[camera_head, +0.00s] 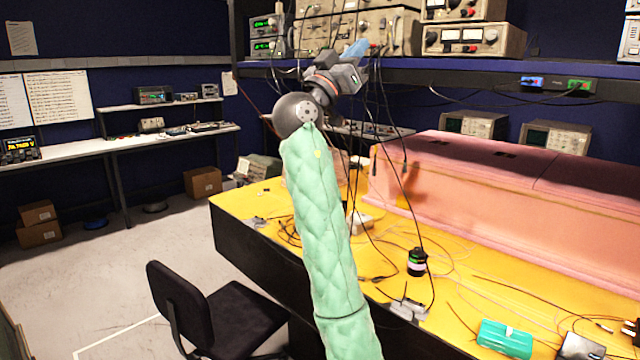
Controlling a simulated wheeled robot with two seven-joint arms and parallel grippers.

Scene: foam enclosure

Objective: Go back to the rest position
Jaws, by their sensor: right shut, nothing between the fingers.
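My right arm (325,230) wears a green quilted sleeve and reaches up from the bottom middle of the head view. My right gripper (357,49) is at its far end, raised in front of the upper instrument shelf, with bluish fingertips. It is shut and holds nothing. My left gripper is not in view.
A yellow-topped workbench (268,203) bears wires, a small black cylinder (417,262) and a teal box (505,338). A pink foam enclosure (490,190) stands on it. A black chair (210,310) is in front. Open floor (130,262) lies to the left.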

